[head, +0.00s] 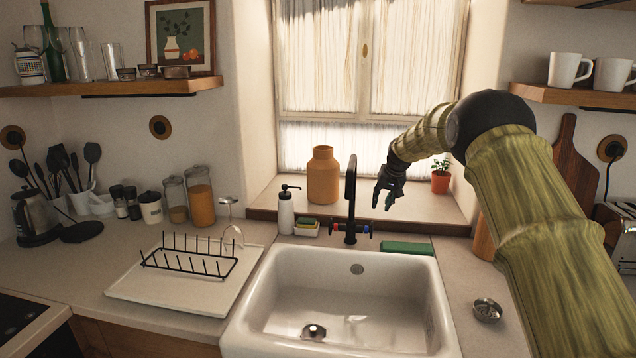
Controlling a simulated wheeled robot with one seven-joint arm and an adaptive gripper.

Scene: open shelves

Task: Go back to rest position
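My gripper (386,197) hangs at the end of my raised arm, in front of the window sill and to the right of the black faucet (350,200). Its dark fingers point down and look apart, with nothing visible between them. My arm comes in from the right side of the view and bends at a black joint. The gripper appears above the back right of the white sink (345,270).
A green sponge cloth (407,248) lies behind the sink. An orange vase (323,176) and a potted plant (440,180) stand on the sill. A dish rack (190,258) is left. Shelves with mugs (568,70) and glassware (82,55) flank the window. The sink basin is mostly empty.

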